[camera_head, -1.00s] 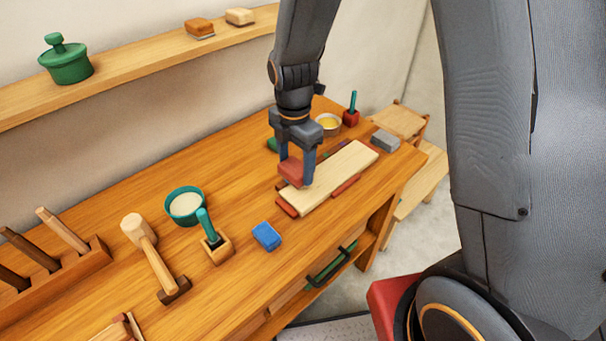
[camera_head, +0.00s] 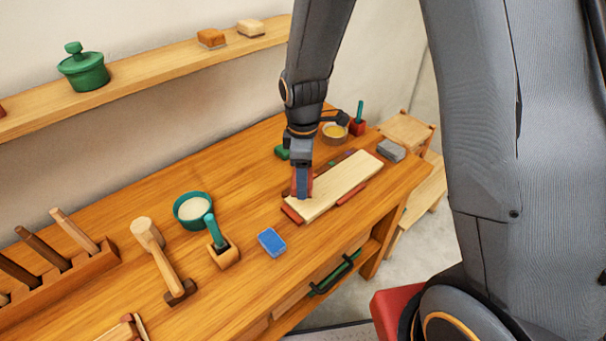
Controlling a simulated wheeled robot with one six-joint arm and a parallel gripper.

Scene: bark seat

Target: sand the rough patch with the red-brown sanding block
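A pale wooden board (camera_head: 338,187) lies on the workbench on red-brown supports. My gripper (camera_head: 303,194) points down at the board's near-left end, with its fingers lined up one behind the other. It is shut on the red-brown sanding block (camera_head: 311,182), which shows only as narrow reddish edges beside the fingers. The block is at or just above the board's top; I cannot tell whether it touches. The rough patch cannot be made out clearly; the wood around the fingertips is partly hidden.
The bench (camera_head: 225,295) is clear in front.

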